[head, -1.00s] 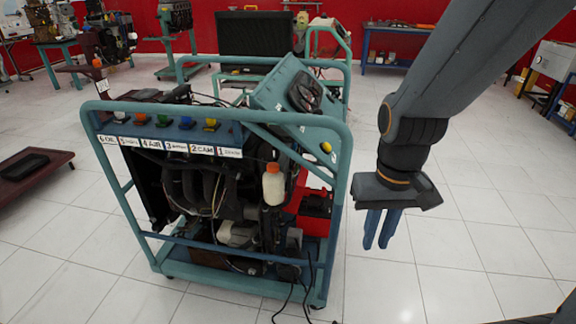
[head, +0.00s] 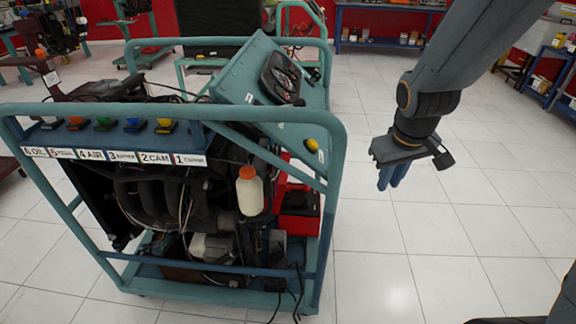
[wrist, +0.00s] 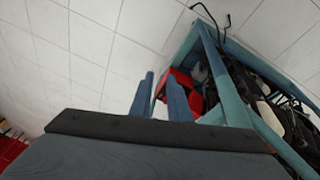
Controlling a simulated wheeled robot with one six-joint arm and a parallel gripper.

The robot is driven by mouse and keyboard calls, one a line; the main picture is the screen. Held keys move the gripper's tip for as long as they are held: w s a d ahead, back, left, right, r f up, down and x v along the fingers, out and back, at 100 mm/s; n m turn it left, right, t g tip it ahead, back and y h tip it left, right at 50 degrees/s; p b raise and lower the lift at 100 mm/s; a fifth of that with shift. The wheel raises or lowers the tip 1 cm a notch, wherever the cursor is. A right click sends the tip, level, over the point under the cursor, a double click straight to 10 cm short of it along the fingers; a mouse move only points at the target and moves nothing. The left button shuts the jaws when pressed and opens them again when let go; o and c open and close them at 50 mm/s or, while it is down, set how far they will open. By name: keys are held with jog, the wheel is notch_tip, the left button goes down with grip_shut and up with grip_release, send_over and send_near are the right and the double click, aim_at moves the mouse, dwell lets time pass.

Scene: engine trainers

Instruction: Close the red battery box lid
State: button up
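The red battery box (head: 298,224) sits low inside the right end of the teal engine stand, partly hidden by the stand's frame. A black part shows at its top. An upright red part (head: 281,184) rises behind it and looks like the raised lid, but the frame bars hide much of it. In the wrist view, red parts of the box (wrist: 196,103) show beyond and beside the right finger. My gripper (head: 392,182) is in the free space right of the stand, apart from the box, with its fingers pointing down. A gap shows between the fingers in the wrist view (wrist: 158,90), with nothing held.
The teal engine stand (head: 335,150) has tubular bars and a sloped gauge panel (head: 262,75) above the box. A white bottle with an orange cap (head: 250,192) hangs near the box. Cables reach the floor at the stand's front. The tiled floor (head: 440,240) to the right is clear.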

jog(key=w+a+f+n+t+y+b, duration=0.25)
jog(key=w+f+n+b, duration=0.2)
jog(key=w, duration=0.75)
jog(key=w+a+f+n+t+y+b, duration=0.1)
jog(key=w+a+f+n+t+b, duration=0.3)
jog(key=w, duration=0.7)
jog(key=w+a+f+n+t+y+b, duration=0.15)
jog(key=w+f+n+b, duration=0.3)
jog(key=w, duration=0.75)
jog(key=w+a+f+n+g+y+b, duration=0.2)
jog(key=w+a+f+n+y+b, duration=0.1)
jog(key=a+f+n+y+b, duration=0.4)
jog(key=w+a+f+n+g+y+b, duration=0.2)
jog(key=a+f+n+y+b, duration=0.35)
jog(key=a+f+n, duration=0.3)
jog(key=shift+m+h, duration=0.25)
jog(key=shift+m, duration=0.2)
jog(key=x, duration=0.2)
jog(key=b+x, duration=0.1)
jog(key=x, duration=0.4)
jog(key=shift+w+d+f+b, duration=0.1)
jog(key=shift+w+f+b, duration=0.1)
jog(key=shift+f+b, duration=0.15)
grip_shut()
